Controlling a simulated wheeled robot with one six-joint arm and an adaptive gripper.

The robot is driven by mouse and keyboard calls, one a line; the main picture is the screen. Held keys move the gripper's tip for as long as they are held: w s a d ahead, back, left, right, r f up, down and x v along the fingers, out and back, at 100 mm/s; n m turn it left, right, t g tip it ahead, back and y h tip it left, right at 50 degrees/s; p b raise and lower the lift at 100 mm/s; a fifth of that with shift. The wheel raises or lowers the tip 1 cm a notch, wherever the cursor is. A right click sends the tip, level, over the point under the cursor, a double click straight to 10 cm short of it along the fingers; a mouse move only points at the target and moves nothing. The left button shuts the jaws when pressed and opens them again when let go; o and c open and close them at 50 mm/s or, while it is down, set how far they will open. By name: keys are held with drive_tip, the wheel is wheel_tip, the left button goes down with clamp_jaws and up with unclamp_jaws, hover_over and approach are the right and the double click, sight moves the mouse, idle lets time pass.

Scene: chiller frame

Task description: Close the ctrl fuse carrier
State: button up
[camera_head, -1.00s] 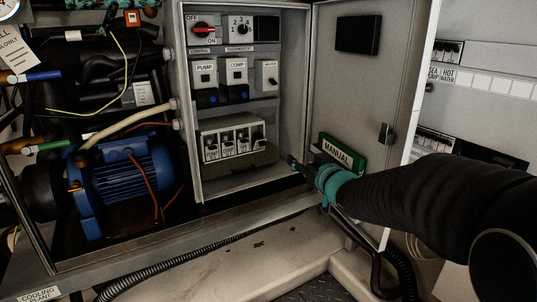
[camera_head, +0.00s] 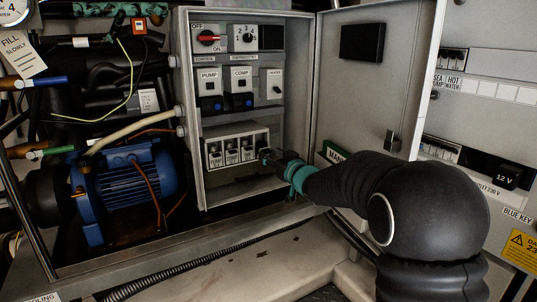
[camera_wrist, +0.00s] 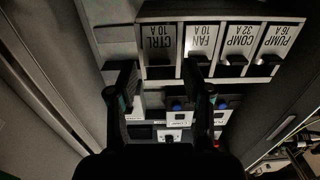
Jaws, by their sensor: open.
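The ctrl fuse carrier (camera_wrist: 160,42), labelled CTRL 10 A, is at the left end of the fuse row in the wrist view, upside down there. A dark part (camera_wrist: 160,72) shows at its lower edge; I cannot tell how far the carrier is tilted out. My gripper (camera_wrist: 161,70) is open and empty, with one finger on each side of the ctrl carrier's column. The right finger overlaps the fan carrier (camera_wrist: 201,38). I cannot tell if either finger touches anything. In the head view my gripper (camera_head: 266,156) is at the right end of the fuse row and hides the ctrl carrier.
The comp (camera_wrist: 238,42) and pump (camera_wrist: 279,42) carriers are beside the fan carrier. Switches (camera_head: 240,88) are above the row in the head view. The open cabinet door (camera_head: 362,90) with the green manual (camera_head: 333,153) stands to the right, close to my arm.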

sight(263, 151)
drive_tip(key=shift+x, duration=1.2)
